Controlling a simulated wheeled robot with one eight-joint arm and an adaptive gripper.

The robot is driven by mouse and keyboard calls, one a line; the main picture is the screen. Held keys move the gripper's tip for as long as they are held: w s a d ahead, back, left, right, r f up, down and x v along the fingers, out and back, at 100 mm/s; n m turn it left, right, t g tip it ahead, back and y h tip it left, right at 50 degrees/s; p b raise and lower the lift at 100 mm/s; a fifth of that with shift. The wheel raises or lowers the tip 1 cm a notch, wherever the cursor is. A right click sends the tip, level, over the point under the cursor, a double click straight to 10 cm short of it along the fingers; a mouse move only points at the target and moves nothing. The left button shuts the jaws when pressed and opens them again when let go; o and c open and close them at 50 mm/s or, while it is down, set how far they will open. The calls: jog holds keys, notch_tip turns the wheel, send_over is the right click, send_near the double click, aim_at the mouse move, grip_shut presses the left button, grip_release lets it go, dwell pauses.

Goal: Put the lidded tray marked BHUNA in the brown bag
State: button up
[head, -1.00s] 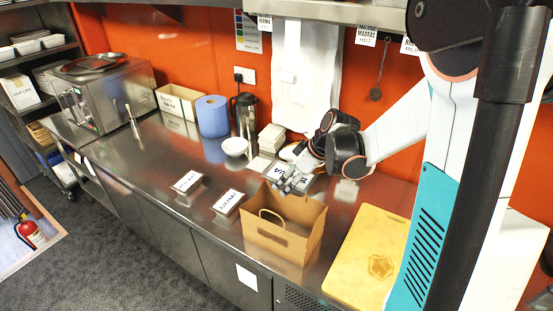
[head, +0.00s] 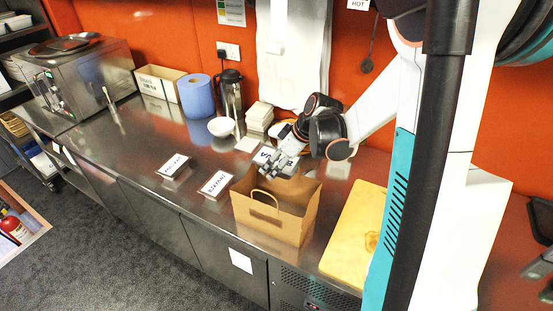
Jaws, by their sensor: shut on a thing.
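The brown bag (head: 268,222) stands open and upright on the steel counter, its handle loop raised at the front. My gripper (head: 276,166) is at the bag's back rim, shut on a lidded tray (head: 264,154) with a white label. Two other lidded trays, one further left (head: 174,165) and one nearer the bag (head: 216,184), lie on the counter with labels too small to read surely.
A yellow cutting board (head: 350,240) lies right of the bag. Behind are a white bowl (head: 221,127), stacked pale containers (head: 260,115), a dark flask (head: 230,92) and a blue paper roll (head: 197,96). The counter's left front is clear.

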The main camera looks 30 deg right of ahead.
jog(key=f+b, duration=1.5)
jog(key=f, duration=0.3)
jog(key=shift+s, duration=0.2)
jog(key=shift+w+f+b, duration=0.3)
jog(key=shift+f+b, duration=0.3)
jog(key=shift+f, duration=0.3)
jog(key=f+b, duration=0.1)
jog(key=s+f+b, duration=0.1)
jog(key=f+b, duration=0.1)
jog(key=shift+s+a, duration=0.1)
jog(key=shift+s, duration=0.05)
jog(key=shift+s+d+f, duration=0.15)
jog(key=shift+d, duration=0.2)
jog(key=shift+f, duration=0.1)
jog(key=shift+w+a, duration=0.25)
jog(key=shift+a, duration=0.15)
jog(key=o, duration=1.5)
jog(key=shift+w+a, duration=0.1)
jog(key=shift+a, duration=0.05)
jog(key=shift+o, duration=0.2)
